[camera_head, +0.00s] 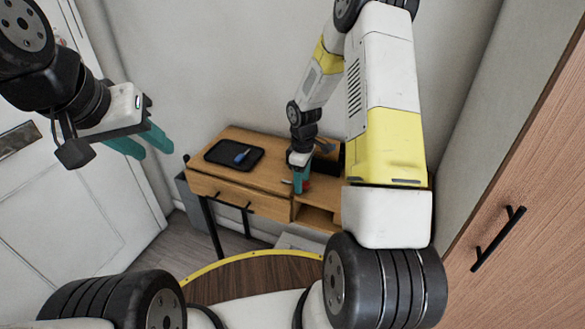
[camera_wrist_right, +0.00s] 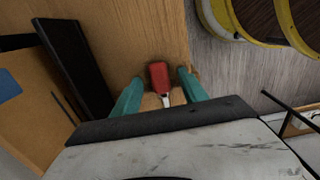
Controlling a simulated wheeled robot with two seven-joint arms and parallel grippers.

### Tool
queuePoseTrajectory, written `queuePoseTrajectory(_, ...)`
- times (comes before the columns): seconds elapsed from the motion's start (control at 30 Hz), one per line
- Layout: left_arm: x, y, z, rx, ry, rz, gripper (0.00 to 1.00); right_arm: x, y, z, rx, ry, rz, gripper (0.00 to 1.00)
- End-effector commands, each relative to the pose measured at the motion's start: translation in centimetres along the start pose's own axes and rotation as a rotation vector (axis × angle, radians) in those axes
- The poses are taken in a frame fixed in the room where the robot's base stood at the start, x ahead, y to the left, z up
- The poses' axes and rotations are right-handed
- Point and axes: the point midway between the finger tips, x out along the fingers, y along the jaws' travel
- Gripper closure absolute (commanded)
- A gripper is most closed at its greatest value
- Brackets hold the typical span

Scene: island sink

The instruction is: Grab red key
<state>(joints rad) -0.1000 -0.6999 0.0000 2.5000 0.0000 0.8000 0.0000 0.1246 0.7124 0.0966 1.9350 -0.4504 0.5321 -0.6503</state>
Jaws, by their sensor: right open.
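The red key (camera_wrist_right: 158,76) lies on the wooden desk surface in the right wrist view, its red head away from my gripper and its metal shaft pointing toward it. My right gripper (camera_wrist_right: 158,85) is open, with one teal finger on each side of the key and gaps between. In the head view my right gripper (camera_head: 299,182) is low at the desk's right part, and a bit of red shows beside its fingers. My left gripper (camera_head: 154,145) is raised at the left, its two teal fingers apart, with nothing seen between them.
The wooden desk (camera_head: 240,186) stands against the wall. A black tray (camera_head: 222,157) with a blue item (camera_head: 241,156) lies on its left part. A dark box (camera_head: 328,160) stands behind my right gripper. A wooden cabinet (camera_head: 540,190) with a black handle is at the right.

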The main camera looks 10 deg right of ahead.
Motion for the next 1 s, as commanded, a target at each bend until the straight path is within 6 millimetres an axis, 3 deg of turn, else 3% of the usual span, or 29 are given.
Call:
queuePoseTrajectory(0.03,0.0,0.0,0.0,0.000,0.000,0.000,0.64,0.0,0.0,0.0,0.000,0.000,0.000,0.51)
queuePoseTrajectory(0.3,0.0,0.0,0.0,0.000,0.000,0.000,0.64,0.0,0.0,0.0,0.000,0.000,0.000,1.00)
queuePoseTrajectory(0.73,0.0,0.0,0.0,0.000,0.000,0.000,0.64,-0.6,0.0,0.0,0.000,0.000,0.001,1.00)
queuePoseTrajectory(1.0,0.0,0.0,0.0,0.000,0.000,0.000,0.64,-3.7,0.1,0.0,0.000,0.002,0.003,1.00)
